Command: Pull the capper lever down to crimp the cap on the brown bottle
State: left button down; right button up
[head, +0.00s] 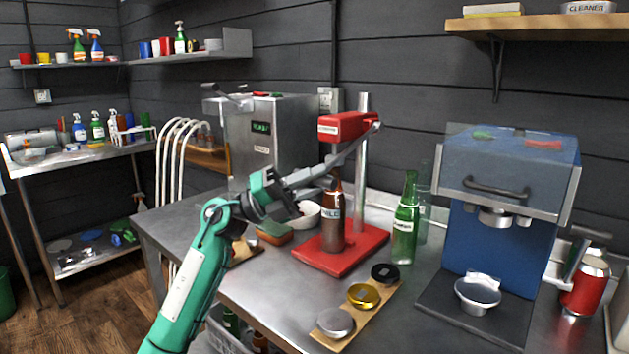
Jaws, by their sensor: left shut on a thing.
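The bench capper has a red base (365,252), a grey column and a red head (345,126). Its grey lever (358,146) slants down and left from the head's right side. My left gripper (318,178) is shut on the lower end of the lever, just left of the brown bottle's neck. The brown bottle (333,222) stands upright on the red base, under the head. Its top is partly hidden by the gripper and lever, so I cannot see the cap. My right gripper is not in view.
A green bottle (406,222) stands right of the capper. A wooden strip with several round tins (362,295) lies in front. A white bowl (305,214) and a sponge (274,232) sit to the left. A blue machine (500,240) stands at the right.

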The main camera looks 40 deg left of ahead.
pick_arm(q)
jog(key=shift+f, duration=0.25)
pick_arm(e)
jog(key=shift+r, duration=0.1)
pick_arm(q)
jog(key=c, duration=1.3)
grip_release()
jog(key=shift+w, duration=0.15)
jog(key=shift+s+a+f, duration=0.1)
jog(key=shift+s+a, duration=0.1)
jog(key=b+v, duration=0.2)
jog(key=v, duration=1.1)
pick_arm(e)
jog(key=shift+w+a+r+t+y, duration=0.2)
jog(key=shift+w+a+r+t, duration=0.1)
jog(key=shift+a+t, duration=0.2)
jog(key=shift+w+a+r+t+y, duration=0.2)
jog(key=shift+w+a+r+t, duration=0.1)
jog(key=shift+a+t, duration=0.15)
pick_arm(q)
jog(key=shift+s+a+f, duration=0.1)
